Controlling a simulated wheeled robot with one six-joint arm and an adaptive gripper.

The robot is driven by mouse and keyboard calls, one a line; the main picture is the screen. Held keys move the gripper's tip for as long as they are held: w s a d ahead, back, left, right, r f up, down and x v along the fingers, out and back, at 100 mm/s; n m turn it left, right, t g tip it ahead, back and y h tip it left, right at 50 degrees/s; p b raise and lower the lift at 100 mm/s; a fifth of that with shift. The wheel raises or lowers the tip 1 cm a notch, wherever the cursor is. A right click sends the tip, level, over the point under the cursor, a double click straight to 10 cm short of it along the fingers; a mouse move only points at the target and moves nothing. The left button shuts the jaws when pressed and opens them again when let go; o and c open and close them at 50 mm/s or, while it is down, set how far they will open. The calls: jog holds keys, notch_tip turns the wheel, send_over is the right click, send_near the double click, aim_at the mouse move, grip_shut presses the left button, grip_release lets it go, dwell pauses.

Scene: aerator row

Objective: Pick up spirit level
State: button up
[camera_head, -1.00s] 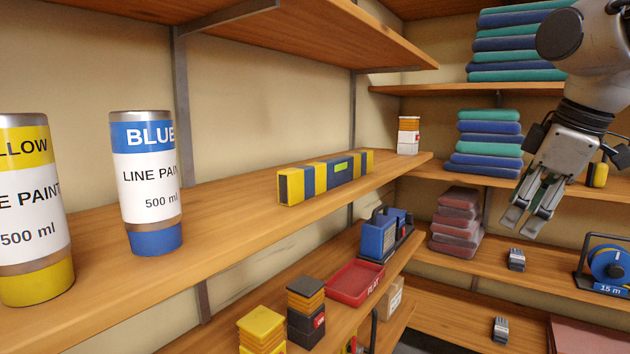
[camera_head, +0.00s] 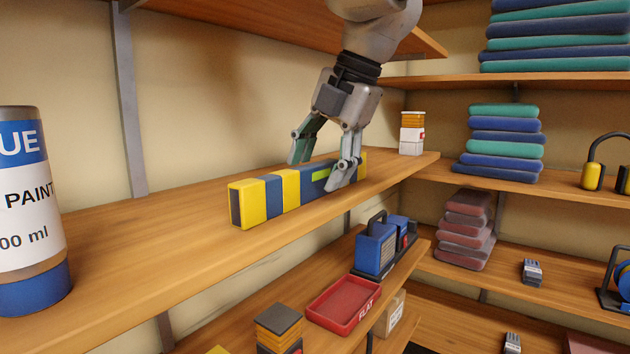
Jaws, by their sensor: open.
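The spirit level (camera_head: 257,201) is a long bar with yellow and blue bands and a green vial window. It lies along the upper wooden shelf (camera_head: 170,240), near its front edge. My gripper (camera_head: 318,174) is open and points down over the right half of the level. One finger is on the far side and the other is in front of the near face, hiding part of the bar. I cannot tell whether either finger touches it.
A blue line paint can (camera_head: 28,215) stands at the left on the same shelf. Small stacked boxes (camera_head: 412,135) stand at its right end. Another shelf board (camera_head: 290,22) hangs above. Folded towels (camera_head: 500,145) and a red tray (camera_head: 343,303) sit on other shelves.

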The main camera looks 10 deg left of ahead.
jog(key=shift+x, duration=0.8)
grip_shut()
jog(key=shift+r, duration=0.1)
